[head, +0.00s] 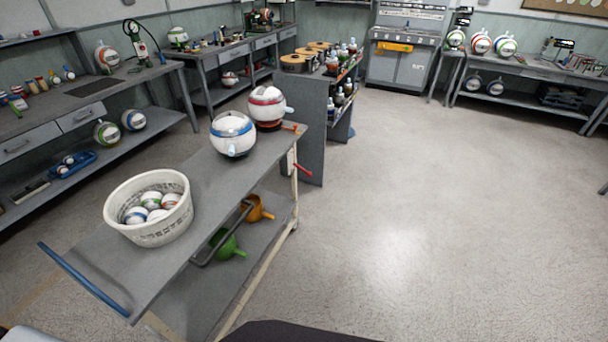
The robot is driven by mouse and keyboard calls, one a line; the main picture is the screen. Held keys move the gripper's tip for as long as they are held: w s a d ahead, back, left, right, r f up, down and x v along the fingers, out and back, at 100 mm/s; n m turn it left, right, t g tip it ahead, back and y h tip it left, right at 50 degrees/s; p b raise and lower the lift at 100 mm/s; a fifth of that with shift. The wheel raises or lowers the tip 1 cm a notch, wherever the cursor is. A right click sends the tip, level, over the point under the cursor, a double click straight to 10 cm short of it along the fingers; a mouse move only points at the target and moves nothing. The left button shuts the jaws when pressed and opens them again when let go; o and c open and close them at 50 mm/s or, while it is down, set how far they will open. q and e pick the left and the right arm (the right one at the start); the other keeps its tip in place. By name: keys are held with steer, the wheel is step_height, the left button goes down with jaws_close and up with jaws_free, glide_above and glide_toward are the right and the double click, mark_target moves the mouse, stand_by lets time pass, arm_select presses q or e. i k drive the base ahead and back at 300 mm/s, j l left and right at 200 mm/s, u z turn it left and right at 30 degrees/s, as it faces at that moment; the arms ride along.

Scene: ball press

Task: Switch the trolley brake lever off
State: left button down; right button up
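The grey trolley (205,180) stands left of centre, with a blue push handle (82,283) at its near left end. A red lever (303,170) sticks out to the right from a pale plate (291,161) near the top of its far right leg. It looks like the brake lever, tilted slightly down to the right. A smaller orange-red piece (293,127) shows at the far right corner of the top. I cannot read any on or off mark. Neither of my grippers is in view.
On the trolley top are a white basket (149,233) of small balls, a blue-banded ball (232,134) and a red-banded ball (267,105). Green (226,246) and orange (258,208) funnels are on the lower shelf. A grey cabinet (313,125) stands close behind. The floor (430,220) at right is clear.

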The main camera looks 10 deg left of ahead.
mark_target(309, 174)
steer(key=i+l+u, duration=0.1)
steer(key=i+l, duration=0.15)
steer(key=i, duration=0.3)
steer(key=i+l+u, duration=0.1)
steer(key=i+l, duration=0.2)
steer(key=i, duration=0.2)
